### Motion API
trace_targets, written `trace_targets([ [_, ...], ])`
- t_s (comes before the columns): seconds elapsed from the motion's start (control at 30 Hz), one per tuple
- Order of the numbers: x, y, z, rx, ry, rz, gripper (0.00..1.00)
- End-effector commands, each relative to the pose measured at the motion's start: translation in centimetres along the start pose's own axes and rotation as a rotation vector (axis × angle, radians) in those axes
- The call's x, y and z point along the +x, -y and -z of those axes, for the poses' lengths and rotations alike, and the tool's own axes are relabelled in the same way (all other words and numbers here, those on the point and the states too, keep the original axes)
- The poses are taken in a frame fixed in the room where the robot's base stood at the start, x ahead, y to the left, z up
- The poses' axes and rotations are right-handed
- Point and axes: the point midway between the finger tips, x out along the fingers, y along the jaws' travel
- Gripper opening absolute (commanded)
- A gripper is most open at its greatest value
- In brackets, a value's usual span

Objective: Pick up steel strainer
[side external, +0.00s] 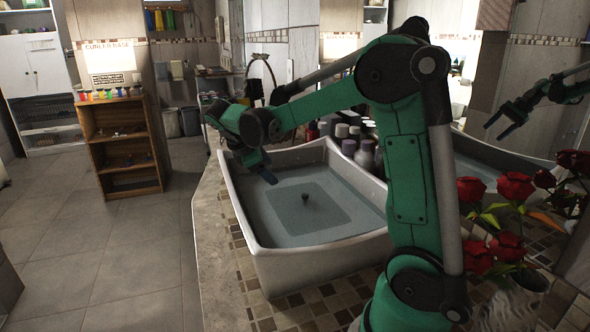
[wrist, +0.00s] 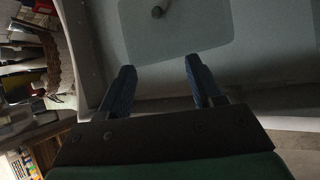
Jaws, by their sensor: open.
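A small dark knob-like piece, which looks like the steel strainer (side external: 305,197), stands near the middle of the basin floor. It also shows at the top edge of the wrist view (wrist: 157,12), partly shaded. My gripper (side external: 268,178) is over the left far part of the basin, apart from the strainer and pointing down. In the wrist view, its two blue fingers (wrist: 158,69) are spread with nothing between them.
Several bottles (side external: 365,155) stand along the basin's far right side. Red roses (side external: 510,187) are at the right. A tiled counter (side external: 300,308) surrounds the basin. A wicker-like brown item (wrist: 50,60) shows at the left of the wrist view. The basin floor is otherwise clear.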

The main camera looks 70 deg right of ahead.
Motion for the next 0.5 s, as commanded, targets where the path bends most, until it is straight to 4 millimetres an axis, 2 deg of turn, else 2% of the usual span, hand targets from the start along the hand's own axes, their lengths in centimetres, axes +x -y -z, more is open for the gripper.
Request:
trace_targets([
  [0.03, 1.5, -1.2, -0.5, -0.053, 0.087, 0.021, 0.59],
  [0.1, 3.3, -2.3, -1.4, -0.133, 0.206, 0.06, 0.59],
  [0.2, 5.6, -3.2, -2.6, -0.224, 0.345, 0.131, 0.59],
  [0.3, 7.2, -3.5, -3.5, -0.289, 0.442, 0.197, 0.59],
  [0.5, 8.9, -3.3, -3.9, -0.342, 0.52, 0.263, 0.59],
])
